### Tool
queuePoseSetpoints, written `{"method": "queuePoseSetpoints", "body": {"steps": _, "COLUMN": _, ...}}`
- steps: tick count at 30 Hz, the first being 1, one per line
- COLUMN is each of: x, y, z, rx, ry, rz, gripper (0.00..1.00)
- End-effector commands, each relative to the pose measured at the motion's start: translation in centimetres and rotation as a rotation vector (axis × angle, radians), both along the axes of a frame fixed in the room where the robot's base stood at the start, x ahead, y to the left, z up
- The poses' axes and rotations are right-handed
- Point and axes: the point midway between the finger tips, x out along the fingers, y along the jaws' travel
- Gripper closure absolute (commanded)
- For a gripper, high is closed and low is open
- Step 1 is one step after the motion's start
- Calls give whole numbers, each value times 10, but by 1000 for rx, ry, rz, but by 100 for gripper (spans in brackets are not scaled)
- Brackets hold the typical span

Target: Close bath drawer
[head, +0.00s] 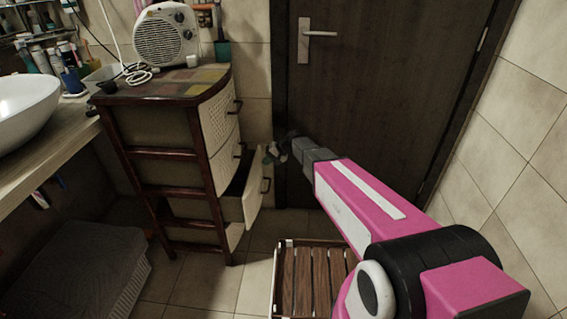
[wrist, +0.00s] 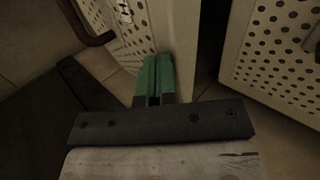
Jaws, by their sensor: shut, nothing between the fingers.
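The cabinet (head: 165,150) has a dark wood frame and several cream perforated drawers with dark handles. The upper drawers (head: 220,118) look shut. My gripper (head: 270,153) is near the upper far corner of the open drawer's front; touching or apart cannot be told. In the wrist view my gripper's green fingers (wrist: 153,82) are together and empty, close to a cream perforated panel (wrist: 128,32). Another perforated panel (wrist: 275,50) is at right, beyond a dark gap.
A dark door (head: 380,90) is behind my arm. A fan heater (head: 166,36) stands on the cabinet.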

Motion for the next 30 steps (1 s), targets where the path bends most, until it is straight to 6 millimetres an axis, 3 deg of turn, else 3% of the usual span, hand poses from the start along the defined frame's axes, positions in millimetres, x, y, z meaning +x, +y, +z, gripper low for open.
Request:
{"method": "queuePoseSetpoints", "body": {"steps": 1, "x": 2, "y": 16, "z": -1, "rx": 0, "ry": -1, "rz": 2, "gripper": 100}}
{"method": "queuePoseSetpoints", "body": {"steps": 6, "x": 3, "y": 54, "z": -1, "rx": 0, "ry": -1, "rz": 1, "gripper": 100}}
{"method": "queuePoseSetpoints", "body": {"steps": 12, "x": 4, "y": 86, "z": -1, "rx": 0, "ry": 0, "rz": 0, "gripper": 100}}
{"method": "queuePoseSetpoints", "body": {"steps": 18, "x": 4, "y": 102, "z": -1, "rx": 0, "ry": -1, "rz": -1, "gripper": 100}}
{"method": "queuePoseSetpoints", "body": {"steps": 30, "x": 4, "y": 109, "z": 0, "rx": 4, "ry": 2, "rz": -1, "gripper": 100}}
